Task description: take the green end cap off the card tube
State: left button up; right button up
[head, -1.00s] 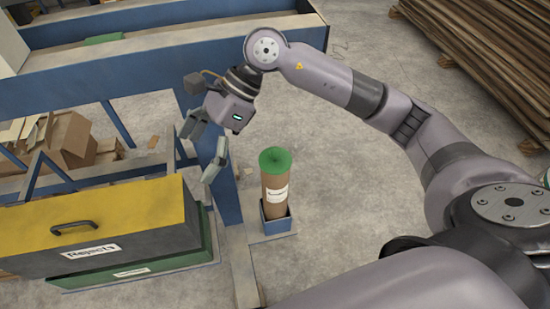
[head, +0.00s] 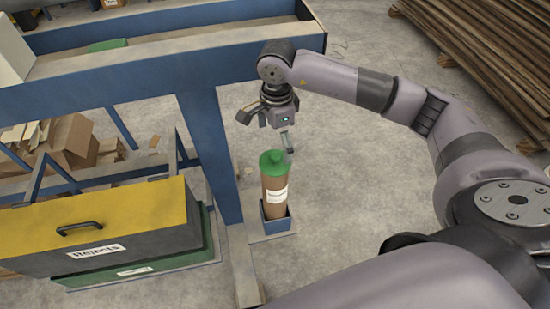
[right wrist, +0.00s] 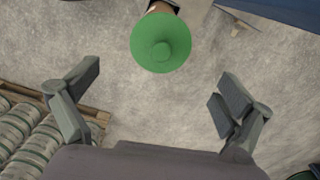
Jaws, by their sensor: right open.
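The card tube (head: 275,197) is brown with a white label and stands upright in a blue square holder (head: 278,226) on the floor. The green end cap (head: 271,163) sits on its top and has a small round knob. My right gripper (head: 268,134) is open and empty just above the cap, one finger to the left and one near the cap's right side. In the right wrist view the cap (right wrist: 160,44) shows at the top centre, beyond the two spread fingers, not between them. The cap hides most of the tube there. My left gripper is out of view.
A blue bench frame (head: 215,150) stands close to the left of the tube. A Rejects bin (head: 130,238) with a yellow lid is at the lower left. Stacked boards (head: 480,55) lie at the upper right. The floor right of the tube is clear.

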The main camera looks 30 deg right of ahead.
aim_at(277, 155)
jog(key=shift+f+p, duration=0.7)
jog(key=shift+f, duration=2.8)
jog(key=shift+c, duration=0.3)
jog(key=shift+s, duration=0.1)
jog(key=c, duration=1.1)
